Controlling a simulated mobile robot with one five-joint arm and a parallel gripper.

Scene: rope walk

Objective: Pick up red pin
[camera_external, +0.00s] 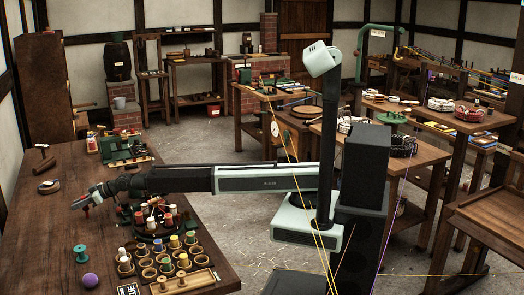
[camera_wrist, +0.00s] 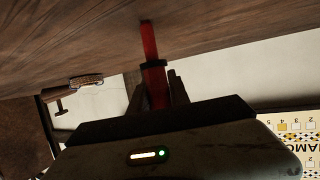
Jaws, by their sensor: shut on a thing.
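My gripper (camera_external: 84,205) is at the end of the outstretched arm, low over the left part of the wooden table. In the wrist view my gripper (camera_wrist: 152,85) has its two dark fingers closed around a red pin (camera_wrist: 149,42). The pin has a dark collar near the fingertips, and its narrower red end sticks out beyond them. Its lower part lies between the fingers. In the outside view only a small red bit of the pin (camera_external: 87,212) shows below the jaws. I cannot tell whether it touches the table.
A rack of spools in round cups (camera_external: 160,262) stands at the front of the table (camera_external: 45,232). A green spool (camera_external: 81,254) and a purple ball (camera_external: 90,280) lie left of it. A green machine (camera_external: 122,147) stands behind the arm.

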